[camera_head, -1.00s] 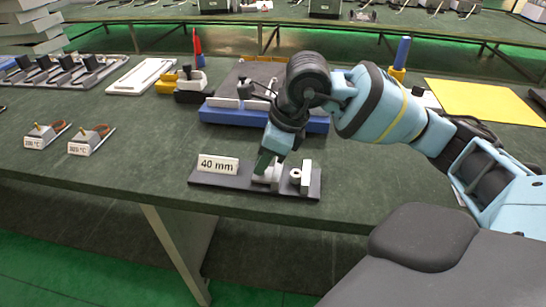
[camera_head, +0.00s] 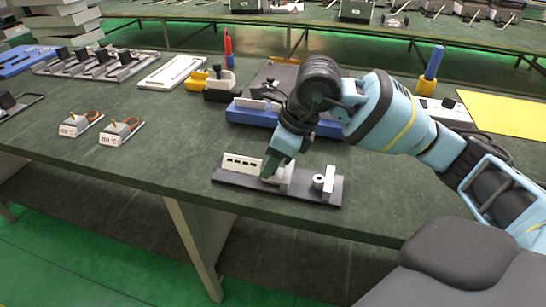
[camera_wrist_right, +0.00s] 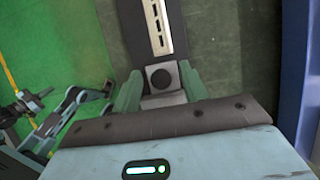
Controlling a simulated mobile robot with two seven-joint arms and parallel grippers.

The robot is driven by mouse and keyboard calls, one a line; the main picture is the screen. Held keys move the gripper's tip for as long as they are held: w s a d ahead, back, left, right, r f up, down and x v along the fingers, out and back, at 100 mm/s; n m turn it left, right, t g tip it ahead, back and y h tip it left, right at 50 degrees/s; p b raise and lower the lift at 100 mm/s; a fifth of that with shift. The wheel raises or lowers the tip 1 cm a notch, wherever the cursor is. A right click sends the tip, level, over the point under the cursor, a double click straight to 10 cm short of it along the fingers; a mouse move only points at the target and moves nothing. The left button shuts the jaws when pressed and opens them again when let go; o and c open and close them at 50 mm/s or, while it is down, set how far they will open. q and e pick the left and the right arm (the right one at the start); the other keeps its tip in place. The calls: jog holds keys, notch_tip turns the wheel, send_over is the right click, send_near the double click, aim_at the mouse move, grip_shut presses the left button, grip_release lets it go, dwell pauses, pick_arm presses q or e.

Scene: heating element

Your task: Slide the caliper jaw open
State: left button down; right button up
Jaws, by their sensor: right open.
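The caliper is a dark base plate (camera_head: 232,179) near the table's front edge, with a pale display panel (camera_head: 241,164) at its left showing a row of dash-like marks. A small grey sliding jaw (camera_head: 279,183) stands near its middle, partly hidden by my right gripper. A grey fixed block (camera_head: 329,183) with a round piece (camera_head: 318,181) beside it stands at the right end, with a gap between. My right gripper (camera_head: 270,172) points down at the sliding jaw. In the right wrist view its fingers (camera_wrist_right: 160,87) are open on either side of the jaw's block and dark round knob (camera_wrist_right: 160,77); contact is unclear.
A blue tray (camera_head: 250,116) lies behind the caliper. Two small labelled sensor pieces (camera_head: 120,131) sit to the left. A yellow sheet (camera_head: 505,116) lies at the right, near an upright blue-and-yellow piece (camera_head: 430,68). The table surface between sensors and caliper is clear.

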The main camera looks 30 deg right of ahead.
aim_at(286, 170)
jog(key=shift+v, duration=3.9)
jog(key=shift+w, duration=0.1)
